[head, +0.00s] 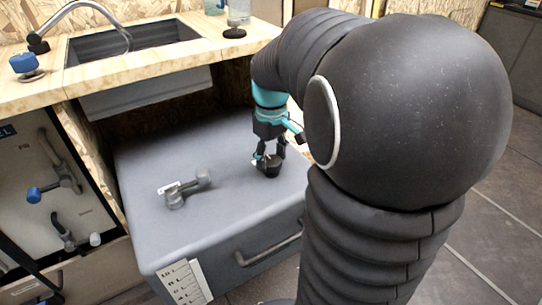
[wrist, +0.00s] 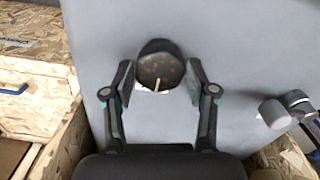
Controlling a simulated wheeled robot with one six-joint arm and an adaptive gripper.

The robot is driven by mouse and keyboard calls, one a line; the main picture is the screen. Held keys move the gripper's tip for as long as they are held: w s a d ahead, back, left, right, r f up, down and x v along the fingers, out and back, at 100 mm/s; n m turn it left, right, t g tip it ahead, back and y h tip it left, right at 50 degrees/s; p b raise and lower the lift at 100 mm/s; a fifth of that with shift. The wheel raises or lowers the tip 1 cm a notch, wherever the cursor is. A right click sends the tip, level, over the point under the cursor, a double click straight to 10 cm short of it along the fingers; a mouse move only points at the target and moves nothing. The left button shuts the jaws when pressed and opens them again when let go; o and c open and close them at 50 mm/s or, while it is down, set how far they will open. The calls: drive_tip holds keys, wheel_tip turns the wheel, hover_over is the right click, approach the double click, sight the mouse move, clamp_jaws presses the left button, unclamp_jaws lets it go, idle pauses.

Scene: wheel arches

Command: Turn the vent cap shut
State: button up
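The vent cap (head: 270,168) is a dark round knob on top of the grey tank (head: 235,215). In the wrist view the cap (wrist: 160,62) shows a pale pointer line at its near edge and a bit of white label beneath it. My gripper (head: 268,157) is over the cap, pointing down. In the wrist view my gripper (wrist: 159,80) is open, with one finger on each side of the cap. The cap's far side is partly hidden by the fingers in the head view.
A grey pipe fitting with a valve (head: 185,188) stands on the tank left of the cap. A wooden counter with a sink (head: 130,42) and tap overhangs behind. A blue-handled valve panel (head: 50,185) is at the left. The tank top around the cap is clear.

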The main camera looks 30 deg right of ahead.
sight(271, 160)
drive_tip(key=shift+o, duration=1)
drive_tip(key=shift+r, duration=0.15)
wheel_tip(271, 160, up, 12)
